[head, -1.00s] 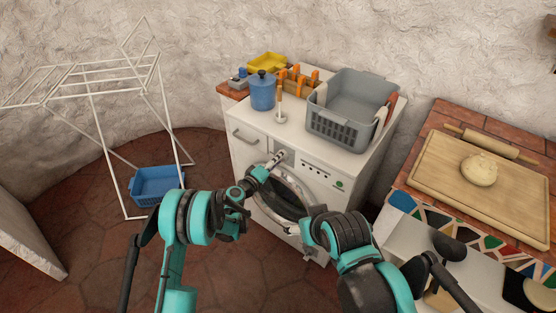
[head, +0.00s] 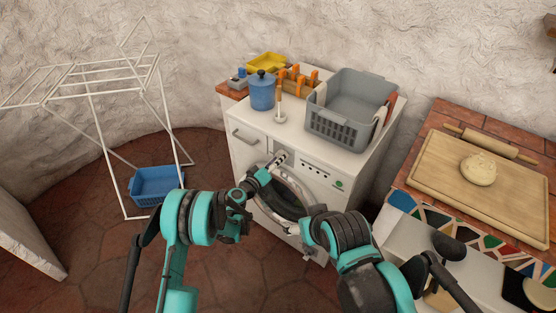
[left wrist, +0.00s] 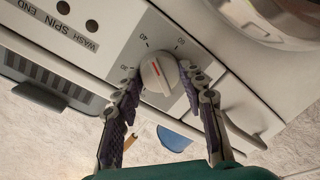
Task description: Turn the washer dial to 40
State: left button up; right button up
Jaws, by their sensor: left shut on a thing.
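The washer (head: 300,175) stands against the wall with its dial panel at the upper front. In the left wrist view the white round dial (left wrist: 158,73) carries a short red line, with the marks 30, 40 and 60 around it. I cannot tell exactly which mark the line meets. My left gripper (left wrist: 160,80) is shut on the dial, one purple-padded finger on each side; it also shows at the panel in the head view (head: 279,158). My right gripper (head: 306,250) is low before the washer door, and its fingers are too unclear to judge.
A drying rack (head: 75,90) and blue basket (head: 157,184) are at left. A counter with a dough board (head: 450,195) is at right.

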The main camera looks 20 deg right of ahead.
pick_arm(q)
jog(key=o, duration=1.2)
jog(key=shift+c, duration=0.2)
jog(key=v, duration=0.7)
jog(key=shift+s+a, duration=0.15)
jog(key=shift+a, duration=0.05)
